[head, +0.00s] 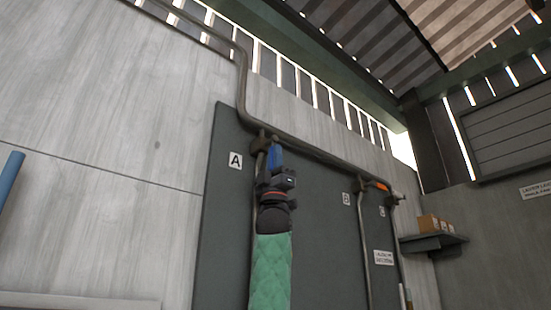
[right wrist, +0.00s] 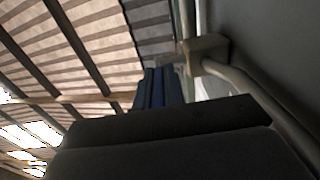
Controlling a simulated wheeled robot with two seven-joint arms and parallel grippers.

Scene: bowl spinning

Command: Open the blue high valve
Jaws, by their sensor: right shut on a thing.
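The blue valve handle (head: 276,157) sits high on the wall, on the pipe beside the label A. My right gripper (head: 276,170) reaches up to it from below and is shut on it; my green-sleeved arm runs straight down under it. In the right wrist view the blue handle (right wrist: 158,88) stands upright just beyond the dark gripper body, close to the pipe and its bracket. The fingertips are small and partly hidden in both views. My left gripper is in neither view.
A grey pipe (head: 243,75) runs along the wall above and bends down at the valve. An orange handle (head: 377,186) is farther right along the pipes. A small shelf (head: 433,242) with boxes is at the right. A dark panel (head: 226,215) backs the pipes.

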